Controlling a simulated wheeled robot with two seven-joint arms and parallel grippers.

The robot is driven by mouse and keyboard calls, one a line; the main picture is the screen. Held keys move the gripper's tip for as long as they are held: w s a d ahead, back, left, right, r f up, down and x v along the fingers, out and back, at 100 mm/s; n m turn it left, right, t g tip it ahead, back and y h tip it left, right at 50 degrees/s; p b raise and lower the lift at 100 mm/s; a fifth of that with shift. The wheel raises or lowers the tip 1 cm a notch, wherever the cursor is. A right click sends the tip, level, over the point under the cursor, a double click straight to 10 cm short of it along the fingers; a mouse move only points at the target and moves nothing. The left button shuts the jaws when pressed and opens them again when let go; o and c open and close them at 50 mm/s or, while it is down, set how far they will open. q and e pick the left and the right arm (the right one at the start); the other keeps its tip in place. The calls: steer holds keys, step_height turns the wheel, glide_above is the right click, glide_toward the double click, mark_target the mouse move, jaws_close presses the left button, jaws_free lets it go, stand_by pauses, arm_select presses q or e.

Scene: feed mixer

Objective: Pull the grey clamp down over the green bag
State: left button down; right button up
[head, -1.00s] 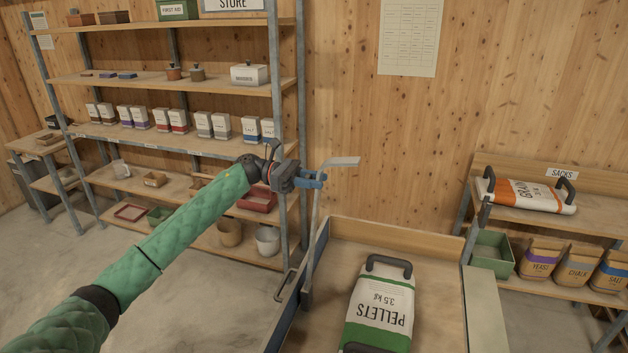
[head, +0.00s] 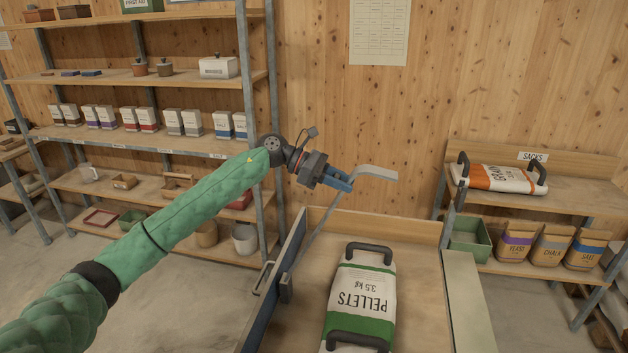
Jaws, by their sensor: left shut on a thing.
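The green and white pellets bag (head: 362,290) lies flat in the wooden tray bed, with a dark handle at each end. The grey clamp (head: 318,232) is a thin bar rising from a bracket on the blue side wall, left of the bag. It leans to the right, and its flat grey end plate (head: 376,173) hangs in the air above the bag's far end, not touching it. My left gripper (head: 342,182) is shut on the clamp near its upper end. My right gripper is not in view.
The blue side wall (head: 275,279) of the wooden tray (head: 420,285) stands left of the bag. A pale ledge (head: 467,300) runs along the right. A sack shelf (head: 540,195) stands at the right, a storage rack (head: 150,142) at the back left.

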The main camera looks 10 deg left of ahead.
arm_select(q)
steer(key=d+f+y+b, duration=0.7)
steer(key=d+f+b, duration=0.3)
steer(key=d+f, duration=0.65)
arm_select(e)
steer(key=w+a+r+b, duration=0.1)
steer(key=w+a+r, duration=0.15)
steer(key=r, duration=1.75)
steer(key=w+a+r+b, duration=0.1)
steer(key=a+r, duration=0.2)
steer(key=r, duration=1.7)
arm_select(q)
steer(key=d+f+y+b, duration=0.3)
steer(key=d+f+b, duration=0.1)
steer(key=f, duration=0.6)
steer(key=s+d+f+y+b, duration=0.1)
steer(key=d+f+y+b, duration=0.2)
steer(key=f, duration=0.8)
steer(key=shift+d+b, duration=0.8)
steer(key=shift+b, duration=0.3)
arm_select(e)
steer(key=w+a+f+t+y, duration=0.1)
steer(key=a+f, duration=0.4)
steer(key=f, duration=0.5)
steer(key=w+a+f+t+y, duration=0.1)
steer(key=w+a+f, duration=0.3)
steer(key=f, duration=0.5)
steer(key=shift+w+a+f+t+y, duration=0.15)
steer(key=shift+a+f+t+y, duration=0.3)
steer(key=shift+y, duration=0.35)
